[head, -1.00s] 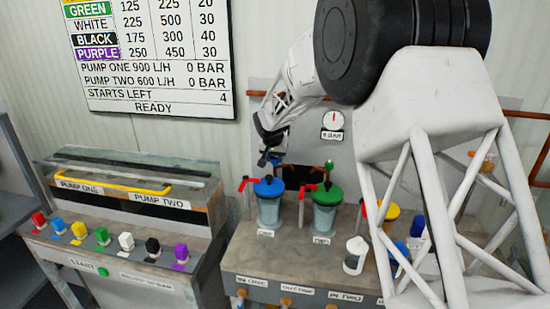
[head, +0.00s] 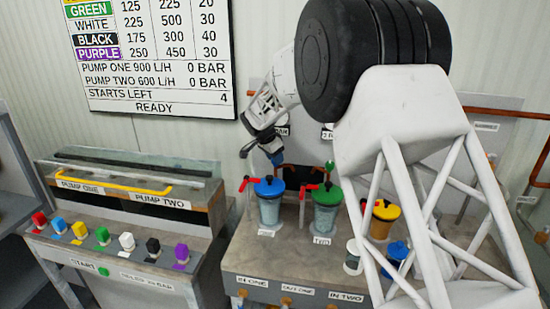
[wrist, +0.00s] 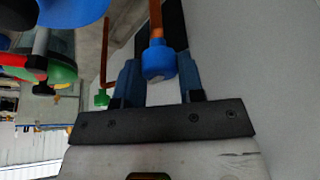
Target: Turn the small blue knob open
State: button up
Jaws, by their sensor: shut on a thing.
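The small blue knob (wrist: 158,62) shows in the wrist view, on the end of a copper pipe. It sits between the two blue-grey fingers of my gripper (wrist: 160,82), which is shut on it. In the head view my gripper (head: 274,154) is at the back panel, above and behind the blue-lidded pot (head: 269,203). I cannot make out the knob apart from the fingers there. The wrist view is too close to show how far the knob is turned.
A green knob (wrist: 101,98) is on a nearby pipe. The green-lidded pot (head: 326,208), a red-handled valve (head: 247,183) and a yellow-lidded pot (head: 383,219) stand on the bench. The pump console (head: 128,237) with coloured knobs is at left. The board (head: 155,55) reads READY.

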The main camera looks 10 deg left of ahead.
jog(key=shift+m, duration=0.4)
jog(key=o, duration=0.9)
jog(key=shift+r, duration=0.1)
jog(key=v, duration=0.7)
jog(key=shift+a+r, duration=0.2)
jog(key=shift+r, duration=0.1)
jog(key=shift+s, duration=0.1)
